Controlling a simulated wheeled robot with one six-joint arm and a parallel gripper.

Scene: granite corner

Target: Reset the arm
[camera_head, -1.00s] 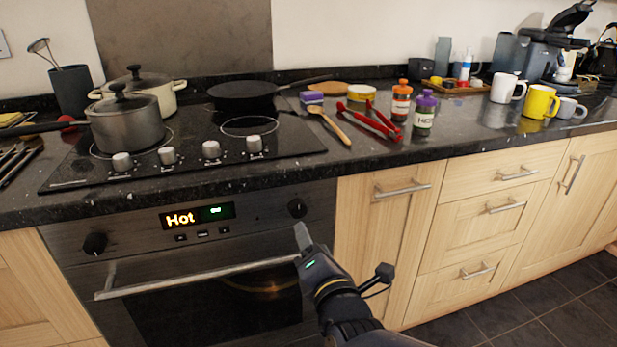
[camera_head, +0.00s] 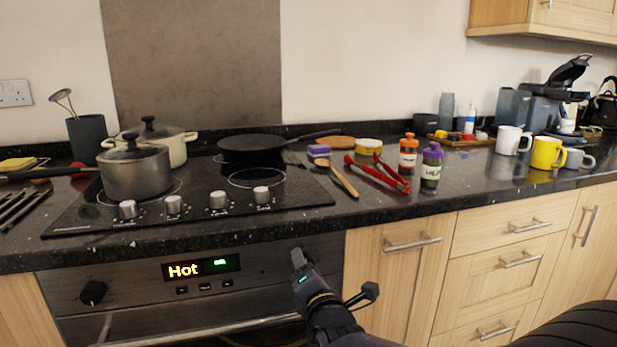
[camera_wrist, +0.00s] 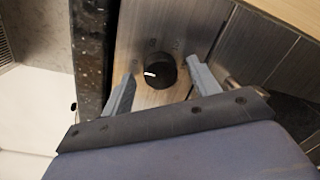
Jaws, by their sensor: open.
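My gripper (camera_head: 299,262) is in front of the oven's control panel (camera_head: 130,283), at its right end. In the wrist view its two grey fingers (camera_wrist: 158,88) are apart, with a black oven knob (camera_wrist: 161,71) showing between them. I cannot tell from this view whether they touch the knob. The gripper holds nothing that I can see. In the head view my gripper hides the right knob. The left knob (camera_head: 93,292) and the lit "Hot" display (camera_head: 200,268) are visible.
The granite worktop (camera_head: 270,225) edge runs just above my gripper. A hob with a grey pot (camera_head: 137,172) and a black pan (camera_head: 252,148) is above. Red tongs (camera_head: 375,176), spice jars and mugs stand to the right. Cupboards (camera_head: 398,280) are beside the oven.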

